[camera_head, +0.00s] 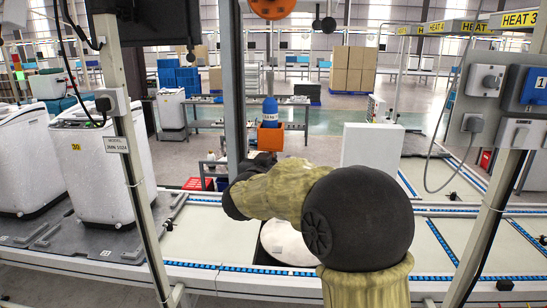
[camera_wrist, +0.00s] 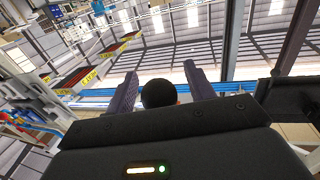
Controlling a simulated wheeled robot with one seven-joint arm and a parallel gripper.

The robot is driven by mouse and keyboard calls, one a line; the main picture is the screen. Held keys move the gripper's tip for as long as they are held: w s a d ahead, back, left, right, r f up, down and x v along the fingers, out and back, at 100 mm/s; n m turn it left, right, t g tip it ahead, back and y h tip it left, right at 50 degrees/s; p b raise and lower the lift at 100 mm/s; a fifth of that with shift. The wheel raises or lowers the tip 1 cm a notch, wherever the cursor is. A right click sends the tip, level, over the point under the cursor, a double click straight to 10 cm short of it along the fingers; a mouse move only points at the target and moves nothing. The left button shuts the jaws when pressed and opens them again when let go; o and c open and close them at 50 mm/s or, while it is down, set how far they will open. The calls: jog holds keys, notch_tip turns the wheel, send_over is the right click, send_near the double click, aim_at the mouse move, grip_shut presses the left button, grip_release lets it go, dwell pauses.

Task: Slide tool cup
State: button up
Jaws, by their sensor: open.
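I cannot pick out a tool cup for certain in either view. In the wrist view my gripper (camera_wrist: 160,85) is open, with its two dark grey fingers apart. A dark round thing (camera_wrist: 158,92) shows between the fingers, beyond the black palm. I cannot tell what it is or whether the fingers touch it. In the head view my sleeved arm reaches forward over the pale conveyor bed, and its far end is mostly hidden behind the arm itself.
White washing-machine-like units (camera_head: 95,165) stand on the left. A blue bottle (camera_head: 270,110) stands above an orange bin (camera_head: 271,137) ahead. Metal posts (camera_head: 233,80) rise close by. Conveyor bed (camera_head: 200,235) left of the arm is clear.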

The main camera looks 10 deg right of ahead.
jog(key=shift+c, duration=0.2)
grip_shut()
notch_tip(320, 180, down, 13)
jog(key=b, duration=0.9)
dwell(0.4)
jog(key=shift+o, duration=0.2)
grip_release()
jog(key=b+v, duration=0.3)
jog(key=v, duration=1.4)
jog(key=shift+a+b, duration=0.15)
jog(key=shift+b, duration=0.2)
jog(key=shift+s, duration=0.1)
